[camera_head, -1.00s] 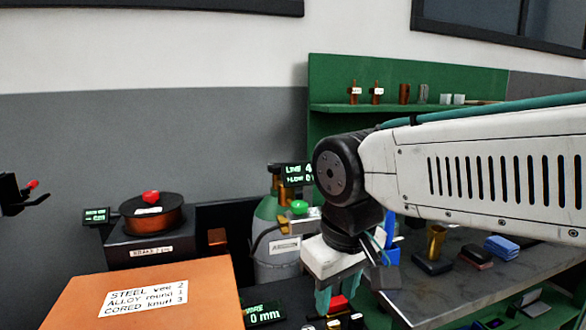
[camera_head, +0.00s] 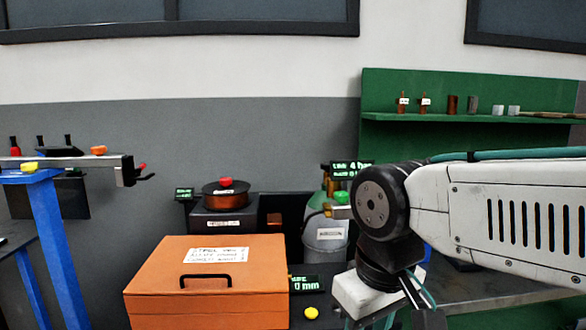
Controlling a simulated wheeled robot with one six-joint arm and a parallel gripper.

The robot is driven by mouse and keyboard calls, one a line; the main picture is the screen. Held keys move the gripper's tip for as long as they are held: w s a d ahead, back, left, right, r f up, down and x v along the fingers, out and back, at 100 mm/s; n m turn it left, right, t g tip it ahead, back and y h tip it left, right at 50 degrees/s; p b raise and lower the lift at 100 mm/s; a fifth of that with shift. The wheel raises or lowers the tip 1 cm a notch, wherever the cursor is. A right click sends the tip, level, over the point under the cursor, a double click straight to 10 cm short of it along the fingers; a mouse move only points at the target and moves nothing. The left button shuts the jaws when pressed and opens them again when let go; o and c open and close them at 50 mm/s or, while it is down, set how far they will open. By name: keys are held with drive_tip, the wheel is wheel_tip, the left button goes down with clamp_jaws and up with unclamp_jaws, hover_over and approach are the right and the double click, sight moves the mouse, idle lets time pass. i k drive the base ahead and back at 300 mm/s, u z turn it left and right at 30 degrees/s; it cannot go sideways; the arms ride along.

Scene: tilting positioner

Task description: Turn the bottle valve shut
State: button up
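The gas bottle (camera_head: 326,245) is a grey cylinder with a green shoulder, standing behind the orange box and left of my arm. A green knob (camera_head: 341,197) sits near its top, beside brass fittings; I take it for the valve. A display with green text (camera_head: 351,169) is above it. My gripper (camera_head: 400,318) points down at the lower right, in front of and to the right of the bottle, apart from it. Its fingers are partly cut off by the bottom edge, so its opening does not show clearly. My arm hides part of the bottle's right side.
An orange lidded box (camera_head: 208,282) with a label and black handle stands in front. A wire spool (camera_head: 226,198) with a red knob sits on a dark unit. A blue stand (camera_head: 56,250) is at left. A green shelf (camera_head: 470,116) and grey bench (camera_head: 490,293) are at right.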

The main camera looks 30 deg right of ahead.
sight(324, 166)
drive_tip(key=u, duration=1.8)
drive_tip(key=k, duration=1.3)
drive_tip(key=z, duration=1.95)
drive_tip(key=i, duration=1)
drive_tip(key=z, duration=0.05)
